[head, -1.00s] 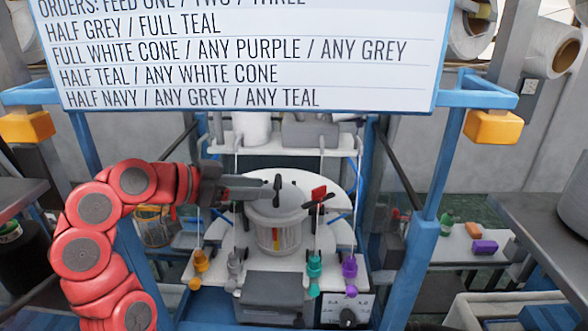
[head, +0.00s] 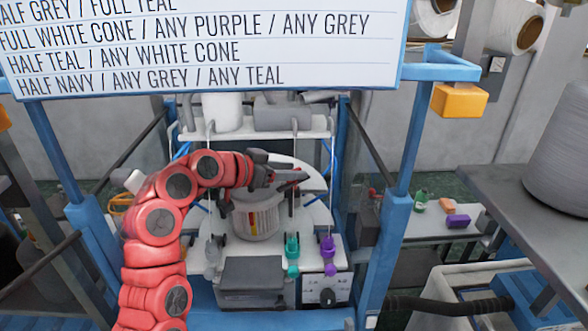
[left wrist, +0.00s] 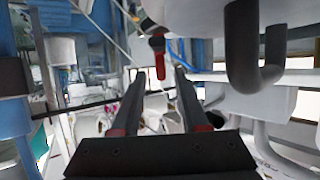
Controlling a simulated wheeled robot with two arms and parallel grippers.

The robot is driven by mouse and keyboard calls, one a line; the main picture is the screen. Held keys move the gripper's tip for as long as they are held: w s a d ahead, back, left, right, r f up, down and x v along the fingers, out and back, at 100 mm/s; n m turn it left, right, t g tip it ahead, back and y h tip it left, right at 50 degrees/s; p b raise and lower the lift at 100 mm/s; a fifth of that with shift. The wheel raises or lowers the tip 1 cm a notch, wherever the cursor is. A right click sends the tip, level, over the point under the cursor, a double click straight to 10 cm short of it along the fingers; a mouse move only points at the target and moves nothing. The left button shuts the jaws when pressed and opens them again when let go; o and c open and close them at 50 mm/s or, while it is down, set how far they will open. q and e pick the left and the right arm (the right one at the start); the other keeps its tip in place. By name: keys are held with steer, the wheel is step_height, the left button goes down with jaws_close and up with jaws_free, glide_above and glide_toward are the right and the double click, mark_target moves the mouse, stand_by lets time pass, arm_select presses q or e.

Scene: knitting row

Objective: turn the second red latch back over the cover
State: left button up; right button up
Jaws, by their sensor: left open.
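The knitting machine's drum (head: 256,222) stands in the middle of the head view, with a pale cover on top partly hidden by my arm. A red latch (left wrist: 159,62) shows in the left wrist view, ahead of my left gripper (left wrist: 159,76). The latch lies in line with the gap between the two open fingertips. Nothing is clearly held, and I cannot tell whether a finger touches it. In the head view the latch is hidden by or merged with the gripper. My right gripper is out of view.
Teal (head: 292,250) and purple (head: 328,250) yarn feeders stand at the machine's front right. Blue frame posts (head: 408,150) flank the machine. The order board (head: 200,45) hangs above.

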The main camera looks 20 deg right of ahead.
arm_select(q)
steer(key=shift+x, duration=0.85)
steer(key=shift+a, duration=0.15)
jaws_close()
